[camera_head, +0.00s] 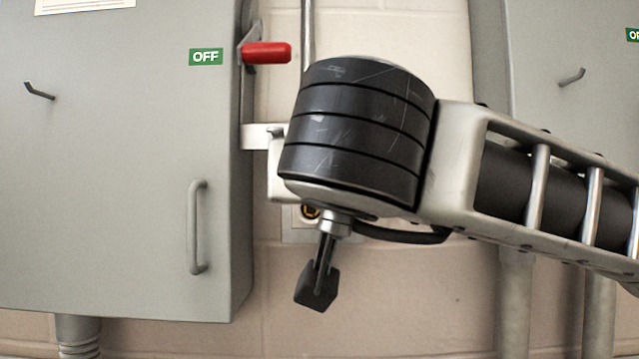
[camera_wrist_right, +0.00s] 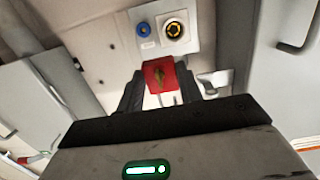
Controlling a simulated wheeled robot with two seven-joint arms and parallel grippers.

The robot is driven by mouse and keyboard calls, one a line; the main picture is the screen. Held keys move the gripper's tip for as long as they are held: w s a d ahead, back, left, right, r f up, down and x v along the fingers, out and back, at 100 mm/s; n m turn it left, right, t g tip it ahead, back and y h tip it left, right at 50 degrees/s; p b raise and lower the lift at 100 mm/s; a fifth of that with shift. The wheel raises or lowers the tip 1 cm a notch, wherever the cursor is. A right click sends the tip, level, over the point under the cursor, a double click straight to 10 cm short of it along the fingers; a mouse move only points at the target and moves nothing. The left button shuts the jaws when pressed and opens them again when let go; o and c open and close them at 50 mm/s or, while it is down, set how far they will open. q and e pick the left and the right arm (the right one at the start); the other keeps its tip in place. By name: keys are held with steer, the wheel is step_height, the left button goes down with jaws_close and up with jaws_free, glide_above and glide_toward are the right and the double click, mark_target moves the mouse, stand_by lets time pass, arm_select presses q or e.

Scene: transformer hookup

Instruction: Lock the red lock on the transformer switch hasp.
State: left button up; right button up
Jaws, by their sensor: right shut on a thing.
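The red lock (camera_wrist_right: 153,71) is in the right wrist view, held between the two dark fingers of my right gripper (camera_wrist_right: 160,84). A brass-coloured part shows on its face. The lock is not visible in the head view, where my right arm covers the middle. The transformer switch's red handle (camera_head: 267,53) sticks out from the side of the left grey cabinet (camera_head: 120,170), beside a green OFF label (camera_head: 206,57). A grey metal bracket (camera_head: 248,38) stands behind the handle; I cannot tell clearly which part is the hasp. The lock appears apart from the handle. My left gripper is not in view.
A wall plate with a blue socket (camera_wrist_right: 144,29) and a yellow-ringed socket (camera_wrist_right: 175,30) lies beyond the lock. Another grey cabinet (camera_head: 540,60) stands at the right. A door handle (camera_head: 197,228) and a hook (camera_head: 39,91) project from the left cabinet.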

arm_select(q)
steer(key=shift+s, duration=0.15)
arm_select(e)
steer(key=shift+t, duration=0.6)
steer(key=r, duration=0.1)
steer(key=s+a+r, duration=0.1)
steer(key=s+r, duration=0.1)
steer(key=shift+s+a+r, duration=0.25)
steer(key=shift+a+r, duration=0.1)
steer(key=shift+a, duration=0.05)
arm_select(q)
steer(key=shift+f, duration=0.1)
arm_select(e)
steer(key=shift+w+f, duration=0.1)
steer(key=shift+w, duration=1.9)
steer(key=shift+w+p, duration=0.45)
steer(key=shift+w, duration=0.6)
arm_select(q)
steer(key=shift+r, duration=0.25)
arm_select(e)
steer(key=a, duration=0.3)
steer(key=shift+s+a, duration=0.1)
